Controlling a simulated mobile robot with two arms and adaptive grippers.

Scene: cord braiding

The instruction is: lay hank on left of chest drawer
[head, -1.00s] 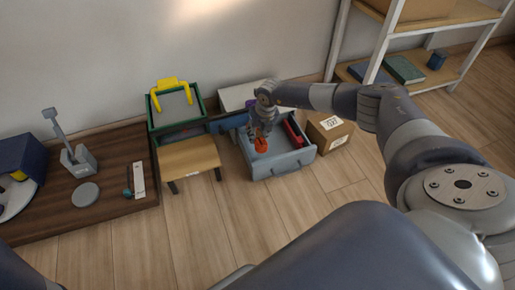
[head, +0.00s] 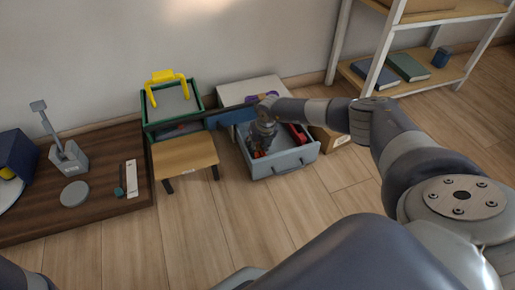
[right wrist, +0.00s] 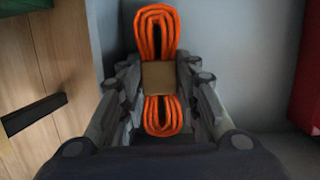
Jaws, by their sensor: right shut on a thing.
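The grey chest drawer (head: 287,165) is pulled open at the foot of the wall. My right gripper (head: 260,148) reaches down into its left part. In the right wrist view the orange hank (right wrist: 156,35) has a brown band round its middle. My right gripper (right wrist: 158,85) is shut on the hank at that band, with orange loops showing above and below it. In the head view only a small bit of the hank (head: 257,154) shows under the gripper. I cannot tell whether it touches the drawer floor. My left gripper is not in view.
A red thing (head: 298,134) lies in the drawer's right part. A cardboard box (head: 338,138) stands to the right. A wooden stool (head: 186,155) and a green crate (head: 197,93) with a yellow handle stand to the left. A dark bar with a blue panel (head: 235,116) runs beside the drawer.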

